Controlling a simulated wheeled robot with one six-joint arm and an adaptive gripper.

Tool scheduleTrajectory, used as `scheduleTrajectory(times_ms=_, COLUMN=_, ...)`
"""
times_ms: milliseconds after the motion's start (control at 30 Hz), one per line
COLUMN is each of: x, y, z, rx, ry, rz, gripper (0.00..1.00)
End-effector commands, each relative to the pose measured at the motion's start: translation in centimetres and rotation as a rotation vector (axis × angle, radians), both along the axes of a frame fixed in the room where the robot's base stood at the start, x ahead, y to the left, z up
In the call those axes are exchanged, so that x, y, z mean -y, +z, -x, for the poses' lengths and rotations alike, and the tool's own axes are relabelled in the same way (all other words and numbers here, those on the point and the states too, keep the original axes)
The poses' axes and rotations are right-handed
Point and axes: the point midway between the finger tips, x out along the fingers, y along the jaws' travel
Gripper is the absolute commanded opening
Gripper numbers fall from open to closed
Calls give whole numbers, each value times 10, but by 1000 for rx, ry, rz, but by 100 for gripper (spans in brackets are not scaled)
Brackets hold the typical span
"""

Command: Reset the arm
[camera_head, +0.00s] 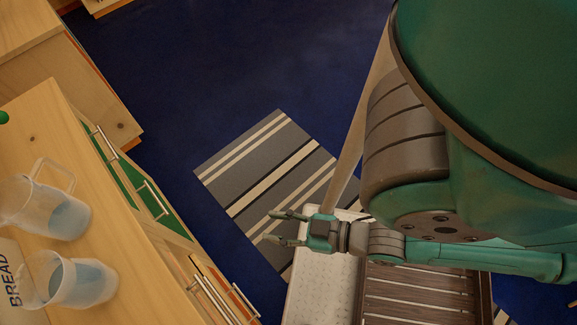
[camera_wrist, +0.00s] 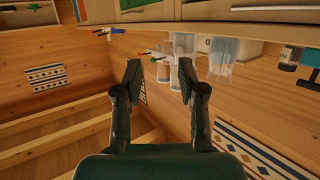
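My gripper (camera_head: 288,228) shows in the camera_head view at the end of my green arm, pointing left. It is above the striped rug and beside the wooden cabinet. Its two fingers are apart with nothing between them. In the wrist view my gripper (camera_wrist: 160,82) also shows two dark fingers spread wide and empty. The wrist picture appears upside down or strongly tilted, with containers and a shelf or counter along its top.
Two clear pitchers (camera_head: 58,208) (camera_head: 72,280) stand on the wooden counter (camera_head: 130,250) at left, near a BREAD box (camera_head: 12,285). Drawers with metal handles (camera_head: 152,199) face my arm. The striped rug (camera_head: 262,170) lies on open blue floor (camera_head: 230,60).

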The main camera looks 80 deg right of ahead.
Motion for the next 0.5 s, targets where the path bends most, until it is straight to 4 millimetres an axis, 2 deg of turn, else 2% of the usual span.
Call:
scheduleTrajectory(times_ms=100, x=-2, y=7, z=18, rx=-12, ry=12, rz=4, gripper=40)
scheduleTrajectory(times_ms=200, x=-3, y=10, z=24, rx=-13, ry=18, rz=5, gripper=40)
scheduleTrajectory(times_ms=500, x=-3, y=11, z=25, rx=-13, ry=19, rz=5, gripper=40)
